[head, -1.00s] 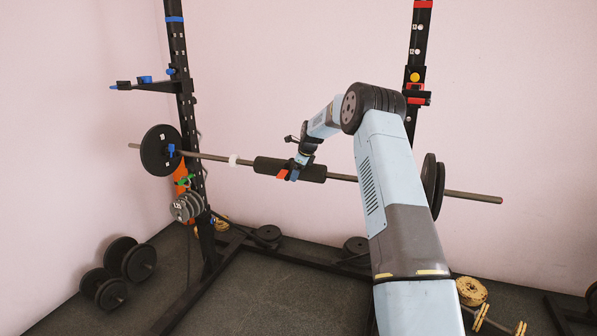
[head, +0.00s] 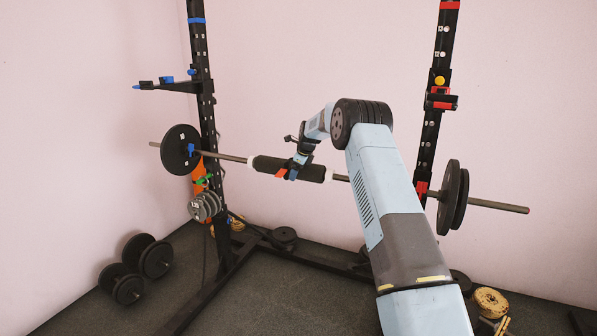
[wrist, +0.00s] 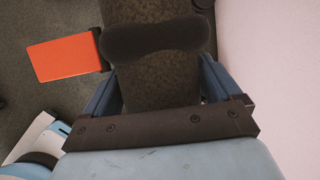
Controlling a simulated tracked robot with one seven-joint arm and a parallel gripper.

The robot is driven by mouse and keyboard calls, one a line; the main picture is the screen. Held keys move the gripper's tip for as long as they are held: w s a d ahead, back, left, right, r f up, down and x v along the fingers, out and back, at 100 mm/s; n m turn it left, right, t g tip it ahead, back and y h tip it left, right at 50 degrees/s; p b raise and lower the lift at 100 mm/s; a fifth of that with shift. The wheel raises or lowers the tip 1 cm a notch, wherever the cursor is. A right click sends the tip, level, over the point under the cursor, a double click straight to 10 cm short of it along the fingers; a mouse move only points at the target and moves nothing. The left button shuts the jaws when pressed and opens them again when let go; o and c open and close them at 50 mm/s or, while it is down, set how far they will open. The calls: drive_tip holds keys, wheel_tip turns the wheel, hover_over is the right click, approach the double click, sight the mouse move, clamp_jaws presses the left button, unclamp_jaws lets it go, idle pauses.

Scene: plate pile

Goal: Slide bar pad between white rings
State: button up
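The black bar pad (head: 264,165) sits around the steel barbell (head: 228,157) on the rack. One white ring (head: 250,162) is at the pad's left end, close against it or touching. A second white ring (head: 328,175) shows at its right end, also close. My gripper (head: 289,172) is closed around the middle of the pad and hides part of it. In the wrist view the pad (wrist: 158,82) appears as a dark, mottled column between my two fingers.
Black weight plates (head: 180,150) are on the bar's left side, with more plates (head: 452,195) at right. Rack uprights (head: 206,95) stand at both sides. Dumbbells (head: 134,268) lie on the floor at left. Floor in front of the rack is partly clear.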

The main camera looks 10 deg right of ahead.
drive_tip(key=shift+o, duration=0.7)
drive_tip(key=v, duration=1.3)
drive_tip(key=shift+r, duration=0.25)
drive_tip(key=shift+s+d, duration=0.1)
